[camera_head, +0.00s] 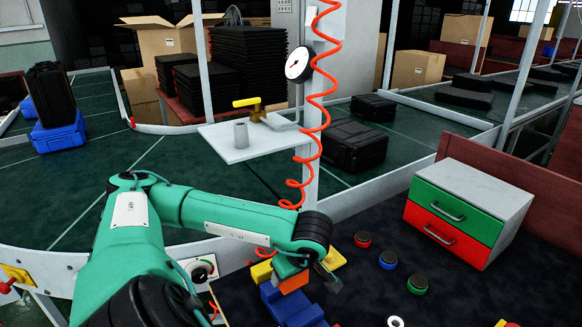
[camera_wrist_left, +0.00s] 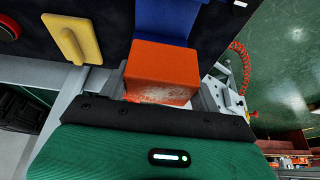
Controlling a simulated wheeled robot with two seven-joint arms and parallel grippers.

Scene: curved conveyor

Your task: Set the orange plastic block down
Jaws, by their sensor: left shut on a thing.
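The orange plastic block (camera_head: 295,283) is at the end of my left arm, above the near edge of the dark table. In the left wrist view the orange block (camera_wrist_left: 160,72) sits between the fingers of my left gripper (camera_wrist_left: 162,92), which is shut on it. In the head view the arm's end partly hides the gripper (camera_head: 296,273). I cannot tell whether the orange block touches the blue ones. My right gripper is not in view.
A yellow piece (camera_head: 335,259) lies close beside the gripper. Round red (camera_head: 363,239), blue (camera_head: 388,260) and green (camera_head: 417,284) pieces are spread to the right. A drawer box (camera_head: 470,210) stands at the back right. A post with a red coiled hose (camera_head: 320,120) rises behind.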

